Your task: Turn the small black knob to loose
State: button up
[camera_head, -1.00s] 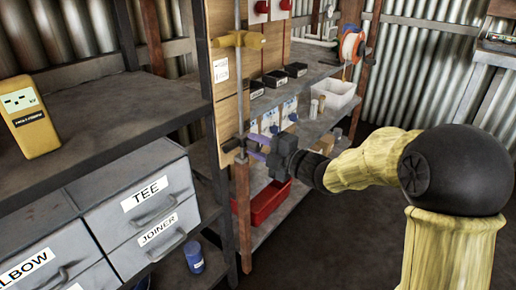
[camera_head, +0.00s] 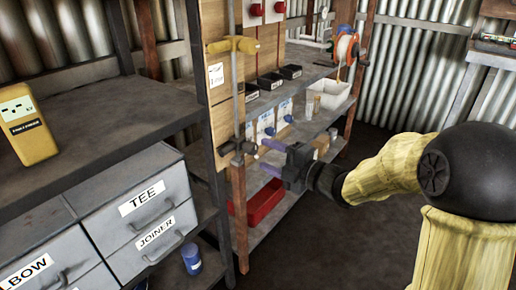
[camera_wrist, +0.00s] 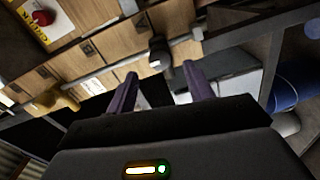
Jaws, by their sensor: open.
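The small black knob (camera_head: 249,148) sits on a dark clamp on a vertical metal rod, at the edge of a wooden panel. In the wrist view the knob (camera_wrist: 159,48) lies just beyond the fingertips, about in line with the gap between them. My gripper (camera_head: 262,155) is open and empty, to the right of the knob in the head view and apart from it. Its two purple fingers (camera_wrist: 159,72) show in the wrist view with nothing between them. I cannot read the knob's turn or any mark on it.
A yellow clamp (camera_head: 233,45) sits higher on the same rod (camera_head: 235,90). A wooden post (camera_head: 239,215) stands below. Behind are shelves with black bins (camera_head: 270,81), a white tray (camera_head: 335,95) and a red bin (camera_head: 262,203). Grey drawers (camera_head: 130,215) stand at left. The floor at right is clear.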

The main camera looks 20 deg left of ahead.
jog(key=p+v, duration=0.2)
jog(key=v, duration=0.9)
jog(key=shift+s+d, duration=0.25)
jog(key=shift+d, duration=0.1)
jog(key=w+d+f+m+t+h+p, duration=0.1)
jog(key=d+f+m+t+h, duration=0.15)
jog(key=d+m+h, duration=0.55)
jog(key=w+d+f+m+t+h+p, duration=0.15)
jog(key=d+f+m+h, duration=0.35)
jog(key=m, duration=0.5)
jog(key=s+d+f+m+g+h+p, duration=0.1)
jog(key=s+d+m+g+h, duration=0.1)
jog(key=s+m+g, duration=0.35)
jog(key=s+d+f+m+g+h+p, duration=0.1)
jog(key=s+d+f+m+g, duration=0.15)
jog(key=s+m, duration=0.55)
notch_tip(320, 180, up, 38)
jog(key=s+n+p, duration=0.1)
jog(key=s+p, duration=0.1)
jog(key=p, duration=3.5)
jog(key=shift+a+r+n+p, duration=0.2)
jog(key=shift+r+n+p, duration=0.05)
jog(key=shift+n+p, duration=0.1)
